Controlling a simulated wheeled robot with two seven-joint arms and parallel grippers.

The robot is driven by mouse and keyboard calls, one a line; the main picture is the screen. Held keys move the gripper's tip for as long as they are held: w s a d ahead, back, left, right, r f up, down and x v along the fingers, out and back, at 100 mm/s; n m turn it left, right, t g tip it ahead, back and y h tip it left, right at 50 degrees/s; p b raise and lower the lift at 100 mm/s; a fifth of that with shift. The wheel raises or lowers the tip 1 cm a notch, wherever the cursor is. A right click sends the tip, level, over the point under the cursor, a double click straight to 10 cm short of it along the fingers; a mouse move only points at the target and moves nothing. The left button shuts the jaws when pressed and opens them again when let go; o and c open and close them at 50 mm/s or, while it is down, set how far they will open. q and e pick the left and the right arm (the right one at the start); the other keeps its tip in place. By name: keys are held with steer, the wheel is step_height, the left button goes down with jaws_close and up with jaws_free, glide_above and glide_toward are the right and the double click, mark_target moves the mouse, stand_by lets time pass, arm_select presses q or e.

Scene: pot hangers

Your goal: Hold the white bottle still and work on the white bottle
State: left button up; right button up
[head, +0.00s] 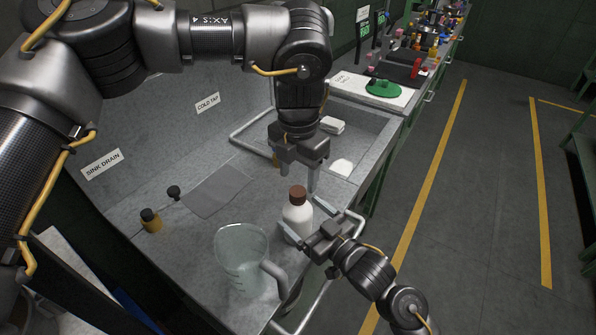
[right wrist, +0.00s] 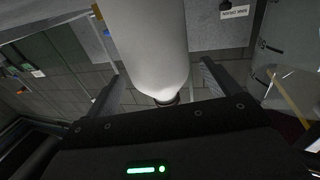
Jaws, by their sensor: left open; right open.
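The white bottle (head: 297,218) with a brown cap (head: 298,193) stands upright on the grey counter. My left gripper (head: 295,178) is open and points down just above the cap, its fingers around or just over it; exact contact cannot be told. My right gripper (head: 301,222) is open and low at the bottle's front right, with its fingers reaching to either side of the body. In the right wrist view the bottle (right wrist: 150,45) lies between the two open fingers, with a visible gap on each side. The bottle's base is partly hidden by the right gripper.
A clear measuring jug (head: 241,262) stands close left of the bottle and also shows in the right wrist view (right wrist: 290,40). A metal rail (head: 318,305) runs along the counter's front edge. A grey mat (head: 217,190) lies left.

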arm_select(q)
steer(key=shift+f+b, duration=0.85)
steer(key=shift+f, duration=0.05)
arm_select(e)
steer(key=v, duration=1)
steer(key=shift+s+d, duration=0.15)
steer(key=shift+r, duration=0.15)
